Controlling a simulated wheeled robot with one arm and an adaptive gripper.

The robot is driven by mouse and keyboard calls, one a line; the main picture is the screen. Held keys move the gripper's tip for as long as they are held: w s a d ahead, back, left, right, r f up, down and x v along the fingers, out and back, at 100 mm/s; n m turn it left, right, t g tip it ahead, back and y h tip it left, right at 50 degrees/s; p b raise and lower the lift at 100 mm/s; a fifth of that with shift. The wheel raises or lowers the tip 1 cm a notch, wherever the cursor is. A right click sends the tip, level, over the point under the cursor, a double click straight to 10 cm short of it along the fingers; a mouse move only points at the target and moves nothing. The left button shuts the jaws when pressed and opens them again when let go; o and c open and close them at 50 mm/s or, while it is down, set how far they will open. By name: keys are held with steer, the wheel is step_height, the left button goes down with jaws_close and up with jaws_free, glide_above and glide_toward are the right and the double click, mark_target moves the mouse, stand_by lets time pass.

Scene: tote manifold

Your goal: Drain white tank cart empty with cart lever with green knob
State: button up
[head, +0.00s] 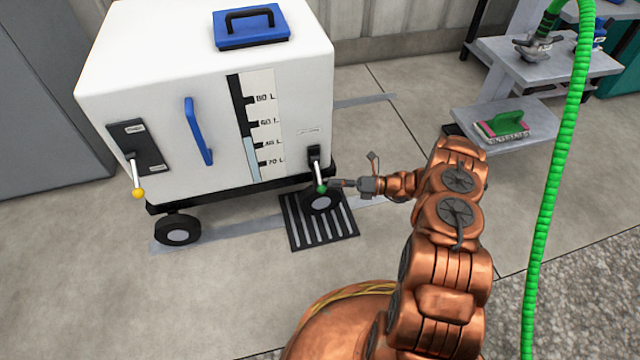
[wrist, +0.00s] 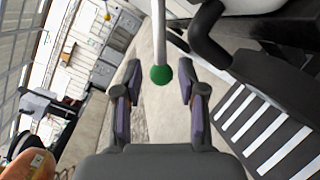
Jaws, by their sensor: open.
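The white tank cart (head: 160,90) stands on wheels at the left in the head view. Its level gauge (head: 250,150) shows pale liquid up to about the 40 L mark. The cart lever with the green knob (head: 320,188) hangs down at the cart's lower right front. In the wrist view the green knob (wrist: 161,75) sits at the end of a pale rod, between and slightly beyond the fingertips. My gripper (head: 345,184) is open beside the knob; its two fingers (wrist: 158,95) show apart, with no clear contact on the knob.
A floor drain grate (head: 318,222) lies beneath the lever. A yellow-knobbed lever (head: 138,192) is at the cart's left. A green hose (head: 545,220) hangs at the right, near grey shelves (head: 490,125) holding a brush (head: 502,125).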

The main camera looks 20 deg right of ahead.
mark_target(320, 181)
steer(key=shift+b+x, duration=0.6)
steer(key=shift+x, duration=1.9)
steer(key=shift+c, duration=0.2)
jaws_close()
